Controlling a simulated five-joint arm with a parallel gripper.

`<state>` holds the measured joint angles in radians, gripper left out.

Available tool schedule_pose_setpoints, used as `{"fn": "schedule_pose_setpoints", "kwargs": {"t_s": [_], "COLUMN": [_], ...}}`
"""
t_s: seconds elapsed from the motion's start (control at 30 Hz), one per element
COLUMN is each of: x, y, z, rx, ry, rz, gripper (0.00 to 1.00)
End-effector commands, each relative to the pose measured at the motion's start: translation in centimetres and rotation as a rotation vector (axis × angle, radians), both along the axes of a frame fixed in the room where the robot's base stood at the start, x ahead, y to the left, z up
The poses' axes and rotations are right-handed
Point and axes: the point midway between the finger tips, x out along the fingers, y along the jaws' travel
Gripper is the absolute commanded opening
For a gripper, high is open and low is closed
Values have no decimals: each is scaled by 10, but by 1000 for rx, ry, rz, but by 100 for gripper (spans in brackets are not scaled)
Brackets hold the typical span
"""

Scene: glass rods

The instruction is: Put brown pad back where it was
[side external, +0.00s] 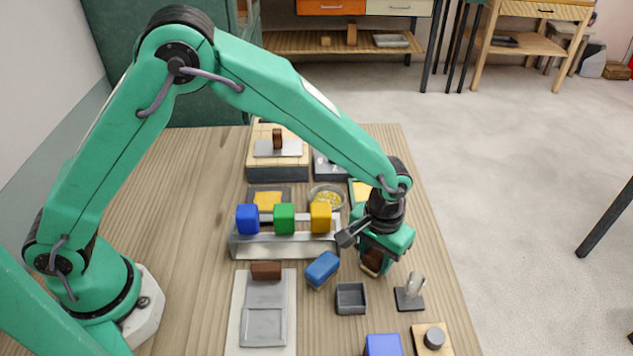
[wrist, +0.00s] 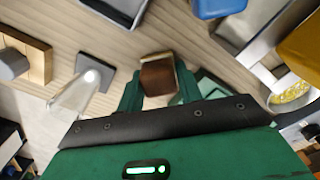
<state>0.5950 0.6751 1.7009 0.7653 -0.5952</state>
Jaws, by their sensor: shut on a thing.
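My gripper (side external: 373,270) is on the right part of the table, pointing down. In the wrist view its two green fingers (wrist: 158,92) are shut on the brown pad (wrist: 157,77), which shows between them with a pale edge. In the side view the brown pad (side external: 371,259) shows low between the fingers, close to the tabletop. I cannot tell whether it touches the table. Part of it is hidden by the fingers.
A glass piece on a dark base (side external: 409,293) stands close by at the right. A small dark tray (side external: 351,299) and a blue block (side external: 322,268) lie to the left. A rack (side external: 282,246) with coloured blocks stands behind them. A bowl (side external: 326,197) is farther back.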

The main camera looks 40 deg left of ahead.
Motion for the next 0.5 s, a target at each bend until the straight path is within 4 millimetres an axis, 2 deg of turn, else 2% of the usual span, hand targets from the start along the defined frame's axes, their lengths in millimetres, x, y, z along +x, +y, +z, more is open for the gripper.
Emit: {"fn": "schedule_pose_setpoints", "kwargs": {"t_s": [0.23,0.27,0.37,0.5], "x": [0,0,0,0], "y": [0,0,0,0], "z": [-3,-3,-3,-3], "rx": [0,0,0,0], "ry": [0,0,0,0], "rz": [0,0,0,0], "gripper": [17,38,57,57]}}
